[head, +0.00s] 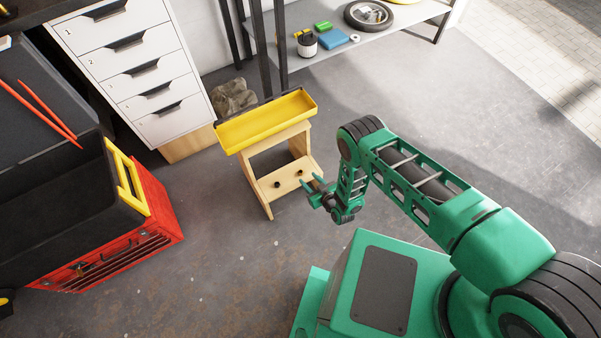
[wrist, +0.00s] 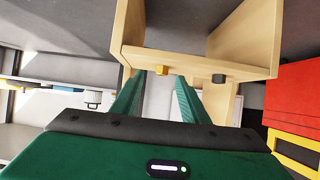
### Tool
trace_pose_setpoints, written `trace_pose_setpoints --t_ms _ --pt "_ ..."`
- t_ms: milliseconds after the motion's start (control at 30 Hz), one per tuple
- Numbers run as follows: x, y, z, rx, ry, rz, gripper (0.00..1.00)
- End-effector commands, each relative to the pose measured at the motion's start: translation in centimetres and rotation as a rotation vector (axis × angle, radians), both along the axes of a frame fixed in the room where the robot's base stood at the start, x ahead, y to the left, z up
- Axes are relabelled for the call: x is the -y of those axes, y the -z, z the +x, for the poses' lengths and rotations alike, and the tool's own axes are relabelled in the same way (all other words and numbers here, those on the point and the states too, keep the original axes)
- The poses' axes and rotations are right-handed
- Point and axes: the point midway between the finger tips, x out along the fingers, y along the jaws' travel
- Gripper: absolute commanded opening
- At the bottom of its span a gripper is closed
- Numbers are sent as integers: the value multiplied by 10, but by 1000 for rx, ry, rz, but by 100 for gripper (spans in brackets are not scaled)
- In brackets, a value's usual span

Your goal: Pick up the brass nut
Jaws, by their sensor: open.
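The brass nut (wrist: 162,70) is a small gold block on the lower step of a wooden step stool (wrist: 200,60), seen upside down in the wrist view. It also shows in the head view (head: 301,173) as a small dark spot, at the right of the step. My gripper (wrist: 160,77) is open and empty, its two green fingers pointing toward the step with the brass nut in line between them. In the head view my gripper (head: 312,182) is just right of the stool. I cannot tell the exact gap to the nut.
A dark nut (wrist: 218,78) sits beside the brass one on the same step. A yellow tray (head: 267,121) lies on the stool's top. A red cabinet (head: 150,215) stands left, white drawers (head: 130,60) behind, a grey shelf (head: 400,20) at the back. Floor in front is clear.

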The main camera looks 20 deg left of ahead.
Motion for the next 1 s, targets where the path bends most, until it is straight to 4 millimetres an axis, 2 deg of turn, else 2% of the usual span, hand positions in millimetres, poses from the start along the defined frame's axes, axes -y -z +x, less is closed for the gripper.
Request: trace_pose_setpoints --t_ms 400,767,867,933,967,1000 --pt "-35 16 25 0 0 0 41" --pt "-41 20 30 -1 0 -2 41" --pt "-41 20 30 -1 0 -2 21" --pt "-41 20 30 -1 0 -2 5" --pt "-41 20 30 -1 0 -2 0" --pt "-41 20 30 -2 0 -2 0"
